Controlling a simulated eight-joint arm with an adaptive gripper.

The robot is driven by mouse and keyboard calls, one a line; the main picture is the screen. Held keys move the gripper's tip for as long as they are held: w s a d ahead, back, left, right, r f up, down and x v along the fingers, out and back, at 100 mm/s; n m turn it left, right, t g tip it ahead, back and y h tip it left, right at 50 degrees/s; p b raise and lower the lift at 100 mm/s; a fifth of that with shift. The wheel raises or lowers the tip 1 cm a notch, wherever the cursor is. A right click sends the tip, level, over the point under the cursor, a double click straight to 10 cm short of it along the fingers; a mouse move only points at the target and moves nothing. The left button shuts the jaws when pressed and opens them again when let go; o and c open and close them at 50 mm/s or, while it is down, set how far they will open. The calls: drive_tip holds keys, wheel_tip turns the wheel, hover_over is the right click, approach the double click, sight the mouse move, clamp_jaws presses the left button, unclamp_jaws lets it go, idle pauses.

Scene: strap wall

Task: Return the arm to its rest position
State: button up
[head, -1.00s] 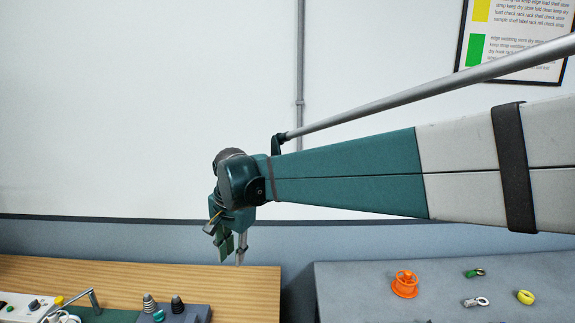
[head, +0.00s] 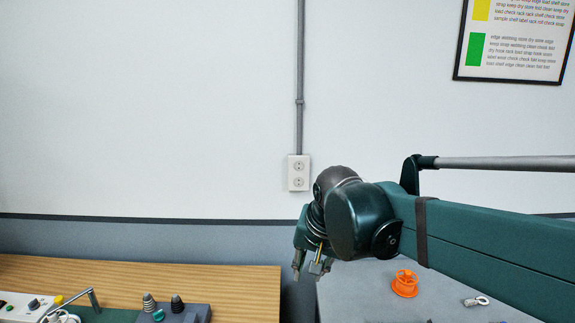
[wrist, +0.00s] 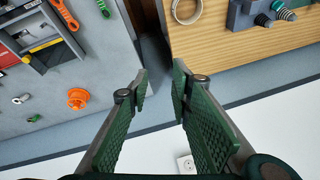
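My gripper (head: 308,269) hangs at the end of my dark green arm, right of centre in the head view. It points down over the gap between the wooden table and the grey table. In the wrist view its two green, ridged fingers (wrist: 160,84) stand apart with nothing between them, so it is open and empty. My arm reaches in from the right edge of the head view and hides part of the grey table.
An orange spool (head: 404,284) and a metal clip (head: 476,301) lie on the grey table (head: 345,305). The wooden table (head: 245,290) at left holds a grey block with cones (head: 183,313). A wall outlet (head: 299,173) is behind my gripper.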

drive_tip(key=s+d+f+n+t, duration=0.1)
drive_tip(key=s+d+f, duration=0.1)
drive_tip(key=s+d, duration=0.3)
drive_tip(key=s+d+f+n+t, duration=0.1)
drive_tip(key=s+d+f, duration=0.2)
drive_tip(key=s+d, duration=0.2)
drive_tip(key=s+d+f+n+h, duration=0.1)
drive_tip(key=s+d+f, duration=0.1)
drive_tip(key=s+d, duration=0.4)
drive_tip(key=shift+d+f+t, duration=0.15)
drive_tip(key=shift+d+t, duration=0.05)
drive_tip(key=shift+t, duration=0.2)
drive_tip(key=shift+f+b, duration=0.15)
drive_tip(key=shift+b, duration=0.2)
idle(0.7)
wheel_tip(320, 180, down, 16)
drive_tip(key=b, duration=1.5)
drive_tip(key=shift+r+b, duration=0.2)
drive_tip(key=shift+b, duration=0.1)
idle(0.4)
